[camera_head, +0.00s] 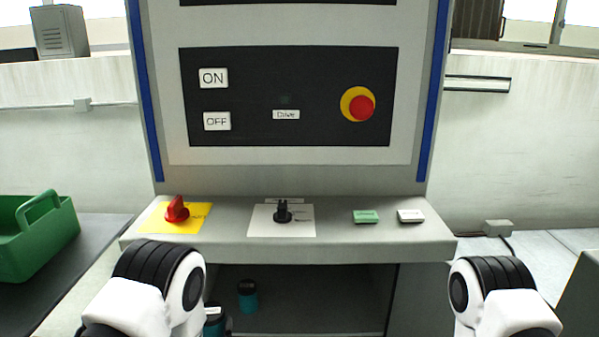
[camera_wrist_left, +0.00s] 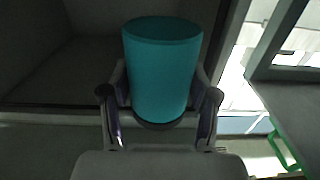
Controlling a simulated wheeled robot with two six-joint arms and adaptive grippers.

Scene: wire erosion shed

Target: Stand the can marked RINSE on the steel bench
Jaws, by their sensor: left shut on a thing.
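My left gripper (camera_wrist_left: 160,95) is shut on a teal can (camera_wrist_left: 163,75), with a finger on each side of it. The held can (camera_head: 213,327) shows in the head view beside my left forearm, low in front of the recess under the panel. My right gripper is out of view.
A green carrier (camera_head: 35,240) stands on the left bench top. The machine's control ledge (camera_head: 335,235) juts out above the recess, with a red knob (camera_head: 177,209), a black switch (camera_head: 283,212) and two buttons. A red stop button (camera_head: 361,108) is higher up.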

